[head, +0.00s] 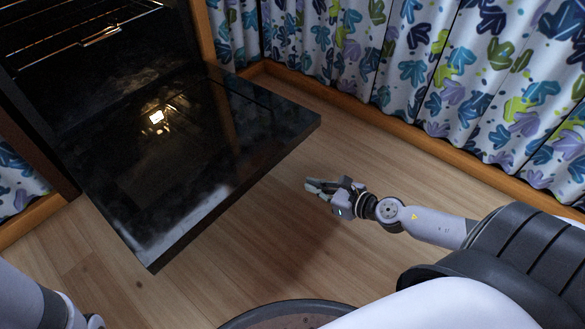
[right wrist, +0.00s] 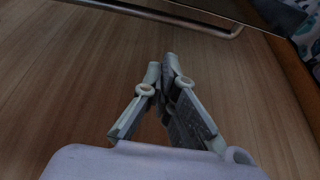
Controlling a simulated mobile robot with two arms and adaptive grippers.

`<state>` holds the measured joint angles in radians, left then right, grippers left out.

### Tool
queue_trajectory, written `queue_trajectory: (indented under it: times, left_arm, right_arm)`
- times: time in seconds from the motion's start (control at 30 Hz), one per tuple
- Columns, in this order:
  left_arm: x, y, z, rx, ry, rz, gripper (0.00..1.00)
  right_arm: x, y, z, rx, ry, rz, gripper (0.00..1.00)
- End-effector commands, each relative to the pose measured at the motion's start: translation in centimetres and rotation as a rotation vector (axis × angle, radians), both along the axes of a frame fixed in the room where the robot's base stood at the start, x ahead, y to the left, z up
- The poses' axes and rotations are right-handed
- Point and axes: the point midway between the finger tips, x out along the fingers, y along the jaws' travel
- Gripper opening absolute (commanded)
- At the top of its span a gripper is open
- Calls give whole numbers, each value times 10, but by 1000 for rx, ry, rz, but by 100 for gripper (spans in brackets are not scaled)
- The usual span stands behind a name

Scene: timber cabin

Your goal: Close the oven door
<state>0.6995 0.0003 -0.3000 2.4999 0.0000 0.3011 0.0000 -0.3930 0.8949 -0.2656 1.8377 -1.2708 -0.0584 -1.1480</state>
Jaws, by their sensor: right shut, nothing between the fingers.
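The oven door (head: 185,150) is folded down open, a dark glossy panel reaching out from the oven toward me. A lamp reflects in its surface. The oven cavity (head: 60,35) is open at the upper left, with wire racks inside. My right gripper (head: 312,187) is low over the floor, to the right of the door's outer edge and apart from it. In the right wrist view its fingers (right wrist: 161,66) are together and empty. A metal bar (right wrist: 170,18), likely the door's handle, runs across the top of that view. My left gripper is not in view.
Patterned curtains (head: 400,70) hang along the back and right above a wooden rail (head: 440,150). Another curtain piece (head: 20,180) shows at the left. The wooden floor (head: 290,240) between the door and my right arm is clear.

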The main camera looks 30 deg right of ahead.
Motion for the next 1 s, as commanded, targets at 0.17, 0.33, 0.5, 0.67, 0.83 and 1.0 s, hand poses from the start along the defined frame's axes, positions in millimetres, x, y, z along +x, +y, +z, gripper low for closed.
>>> queue_trajectory:
  times: [0.17, 0.33, 0.5, 0.67, 0.83, 1.0]
  left_arm:
    - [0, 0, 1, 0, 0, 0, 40]
    - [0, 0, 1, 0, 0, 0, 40]
    - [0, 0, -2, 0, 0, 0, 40]
    - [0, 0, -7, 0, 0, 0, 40]
    - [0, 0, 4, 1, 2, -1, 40]
    - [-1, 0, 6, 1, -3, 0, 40]
  right_arm:
    - [13, 3, -3, -5, -6, 1, 0]
    - [35, 11, -12, -2, -6, 0, 0]
    - [59, 20, -23, -2, -6, -1, 0]
    - [83, 29, -33, -1, -5, 0, 0]
    - [89, 31, -10, -5, -5, 3, 0]
    - [89, 32, 2, 0, -3, 2, 0]
